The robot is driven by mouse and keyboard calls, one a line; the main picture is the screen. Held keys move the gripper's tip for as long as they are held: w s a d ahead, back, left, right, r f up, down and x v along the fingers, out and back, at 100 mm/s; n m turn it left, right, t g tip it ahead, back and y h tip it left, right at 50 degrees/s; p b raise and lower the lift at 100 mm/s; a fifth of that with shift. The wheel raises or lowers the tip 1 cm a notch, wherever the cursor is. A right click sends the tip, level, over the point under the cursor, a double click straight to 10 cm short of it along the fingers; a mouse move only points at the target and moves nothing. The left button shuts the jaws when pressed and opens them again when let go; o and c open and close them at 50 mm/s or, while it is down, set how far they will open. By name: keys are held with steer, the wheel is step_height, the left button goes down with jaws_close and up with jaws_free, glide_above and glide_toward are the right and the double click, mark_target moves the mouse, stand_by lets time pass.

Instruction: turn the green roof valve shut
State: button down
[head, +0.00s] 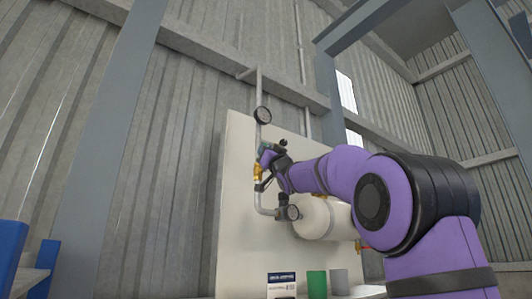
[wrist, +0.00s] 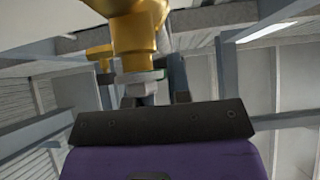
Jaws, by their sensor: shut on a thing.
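The brass valve body (head: 257,173) sits on the grey pipe in front of the pale panel. A small bit of green, the valve handle (head: 264,147), shows just above it, mostly covered by my gripper (head: 268,160). My gripper is at the valve from the right and is shut on the green handle. In the wrist view, the brass body (wrist: 138,42) fills the top middle, and only a thin green edge of the handle (wrist: 160,74) shows near the dark fingers (wrist: 157,95). The handle's angle is hidden.
A cream tank (head: 322,217) lies behind my arm. A green container (head: 317,284) and a grey one (head: 340,282) stand below. A steel post (head: 108,150) rises at left.

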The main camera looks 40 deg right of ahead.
steer(key=shift+a+n+y, duration=0.1)
steer(key=shift+n+y, duration=0.3)
steer(key=shift+n, duration=0.1)
steer(key=a+f+n+g+y, duration=0.3)
steer(key=n+g+y, duration=0.2)
steer(key=n, duration=0.8)
steer(key=a+f+n+g+y, duration=0.2)
steer(key=n+g+y, duration=0.4)
steer(key=n+g, duration=0.3)
steer(key=shift+a+f+n+g, duration=0.4)
steer(key=shift+f+n, duration=0.2)
steer(key=shift+n, duration=1.4)
steer(key=shift+s, duration=0.1)
steer(key=c, duration=1.1)
jaws_free()
steer(key=shift+o, duration=0.2)
steer(key=shift+s+d, duration=0.1)
steer(key=v, duration=1)
steer(key=shift+s+d, duration=0.15)
steer(key=shift+d, duration=0.1)
